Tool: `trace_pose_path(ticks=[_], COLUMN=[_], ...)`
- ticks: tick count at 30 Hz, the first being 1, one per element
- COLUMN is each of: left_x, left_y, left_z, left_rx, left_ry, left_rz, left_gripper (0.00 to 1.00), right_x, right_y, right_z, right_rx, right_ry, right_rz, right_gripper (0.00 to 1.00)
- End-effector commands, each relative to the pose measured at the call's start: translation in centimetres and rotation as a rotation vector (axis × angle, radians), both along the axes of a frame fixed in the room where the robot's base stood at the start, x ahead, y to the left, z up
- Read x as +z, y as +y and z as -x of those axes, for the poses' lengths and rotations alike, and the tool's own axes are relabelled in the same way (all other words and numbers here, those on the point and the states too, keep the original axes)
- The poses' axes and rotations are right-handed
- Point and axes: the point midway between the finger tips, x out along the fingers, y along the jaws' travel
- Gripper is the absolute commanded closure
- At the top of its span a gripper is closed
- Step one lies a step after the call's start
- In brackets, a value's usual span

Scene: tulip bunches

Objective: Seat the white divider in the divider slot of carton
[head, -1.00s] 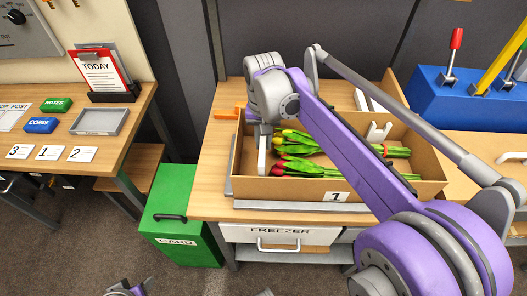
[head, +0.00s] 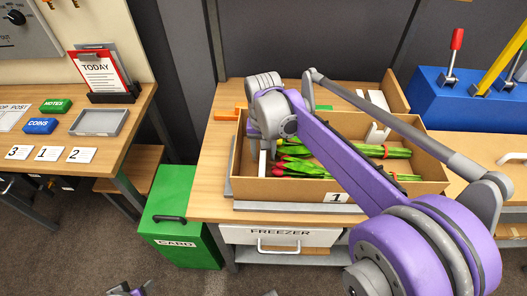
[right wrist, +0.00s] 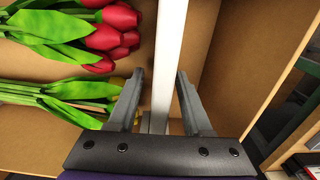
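The white divider (head: 262,164) stands upright inside the cardboard carton (head: 300,189), near its left end. In the right wrist view the divider (right wrist: 168,45) is a long white strip across the carton. My right gripper (head: 264,148) is over it. In the right wrist view the gripper's fingers (right wrist: 159,80) are apart on either side of the strip, with a gap clearest at the left finger. The divider's lower edge and the slot are hidden, so I cannot tell how it sits there. My left gripper is not clearly in view.
Red tulips (right wrist: 112,38) with green leaves lie beside the divider, with yellow ones (right wrist: 122,82) close to a finger. A white piece (head: 377,133) shows at the carton's back right. A blue box with levers (head: 460,103) stands right. A green bin (head: 180,213) stands left.

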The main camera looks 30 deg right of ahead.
Motion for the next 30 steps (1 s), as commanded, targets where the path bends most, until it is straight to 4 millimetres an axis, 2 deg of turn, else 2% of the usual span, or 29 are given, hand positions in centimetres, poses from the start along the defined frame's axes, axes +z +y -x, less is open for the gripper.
trace_pose_path(ticks=[7, 11, 14, 24, 30], left_x=[0.0, 0.3, 0.5, 1.3, 1.5], left_y=[0.0, 0.0, 0.0, 0.0, 0.0], left_z=[0.0, -0.1, -0.1, -0.2, -0.3], left_rx=[0.000, 0.000, 0.000, 0.000, 0.000], left_ry=[0.000, -0.001, -0.002, -0.005, -0.006], left_rz=[0.000, 0.000, 0.000, 0.000, 0.000], left_gripper=[0.50, 0.50, 0.50, 0.50, 0.50], right_x=[0.1, 1.0, 2.6, 9.7, 12.0], right_y=[0.0, 0.0, 0.0, 0.0, 0.0], right_z=[0.0, 0.0, 0.0, 0.0, 0.0], right_rx=[0.000, 0.000, 0.000, 0.000, 0.000], right_ry=[0.000, 0.000, 0.000, 0.000, 0.000], right_rz=[0.000, 0.000, 0.000, 0.000, 0.000], right_gripper=[0.51, 0.51, 0.51, 0.51, 0.51])
